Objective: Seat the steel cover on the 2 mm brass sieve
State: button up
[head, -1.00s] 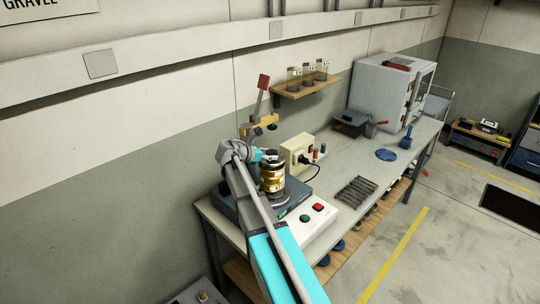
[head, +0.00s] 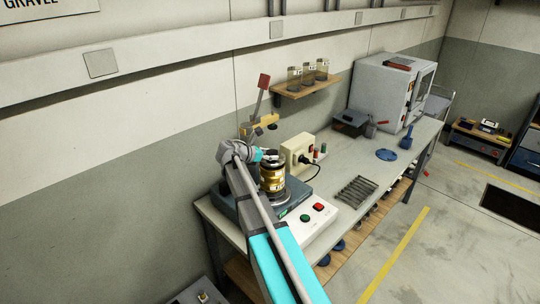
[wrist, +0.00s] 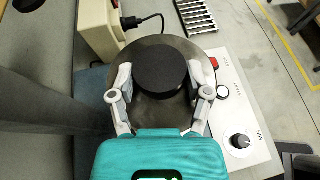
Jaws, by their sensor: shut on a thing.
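The brass sieve (head: 272,185) is in a short upright stack on the round plate of the shaker in the head view. The steel cover (wrist: 160,68) shows in the wrist view as a dark round disc. My gripper (wrist: 162,82) has one finger on each side of the cover and is shut on it. In the head view my gripper (head: 270,156) is at the top of the stack, with a dark band just under it. The cover hides the sieve in the wrist view. I cannot tell whether the cover touches the sieve.
A cream socket box (head: 296,152) with a black plug stands behind. A slotted rack (head: 357,190) lies to the right on the bench. A lever stand (head: 262,98) rises behind the stack.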

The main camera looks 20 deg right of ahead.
jog(key=shift+f+b, duration=0.85)
jog(key=shift+f, duration=0.1)
jog(key=o, duration=1.3)
jog(key=shift+r, duration=0.15)
